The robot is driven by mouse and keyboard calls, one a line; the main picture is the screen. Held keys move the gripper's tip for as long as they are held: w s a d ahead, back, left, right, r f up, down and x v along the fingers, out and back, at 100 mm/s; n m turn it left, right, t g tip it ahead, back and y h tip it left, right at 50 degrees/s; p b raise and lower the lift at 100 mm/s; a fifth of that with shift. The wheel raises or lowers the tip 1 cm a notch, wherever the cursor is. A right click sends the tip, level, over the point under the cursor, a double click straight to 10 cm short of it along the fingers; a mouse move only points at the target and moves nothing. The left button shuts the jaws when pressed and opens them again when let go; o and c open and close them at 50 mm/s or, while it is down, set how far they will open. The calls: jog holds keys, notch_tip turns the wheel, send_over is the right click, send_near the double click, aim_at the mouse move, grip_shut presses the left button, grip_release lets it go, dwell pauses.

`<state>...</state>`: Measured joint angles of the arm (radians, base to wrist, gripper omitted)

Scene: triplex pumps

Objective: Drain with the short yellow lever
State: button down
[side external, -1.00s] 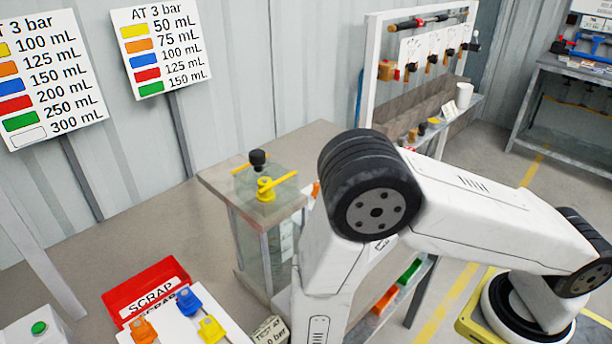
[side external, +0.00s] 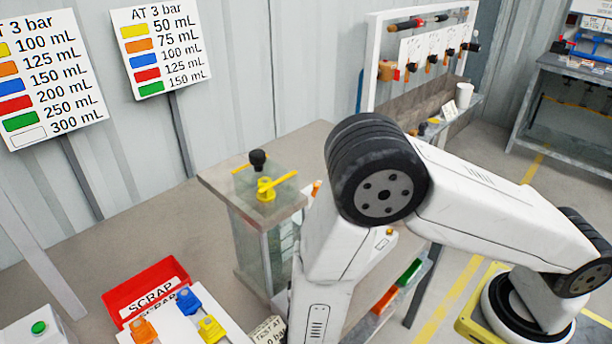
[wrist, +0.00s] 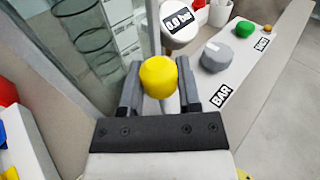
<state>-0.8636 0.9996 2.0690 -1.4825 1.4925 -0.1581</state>
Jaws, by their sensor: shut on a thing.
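In the wrist view my gripper (wrist: 158,70) has its two grey fingers on either side of a faceted yellow lever end (wrist: 157,80). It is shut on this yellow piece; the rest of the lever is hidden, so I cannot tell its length. In the side view my gripper is out of sight, below the frame or behind my arm. That view also shows yellow handles (side external: 266,189) on top of a glass-sided tank (side external: 246,236), beside a black knob (side external: 258,156).
In the wrist view, glass cylinders (wrist: 92,40) stand at upper left and a round bar readout (wrist: 180,22) is just beyond the fingers. A grey knob (wrist: 216,54) and green button (wrist: 244,28) sit at right. A red scrap bin (side external: 147,285) stands at lower left in the side view.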

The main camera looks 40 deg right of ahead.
jog(key=shift+c, duration=1.6)
grip_release()
jog(key=shift+a, duration=0.1)
jog(key=v, duration=0.7)
jog(key=shift+s+a, duration=0.2)
jog(key=shift+s, duration=0.1)
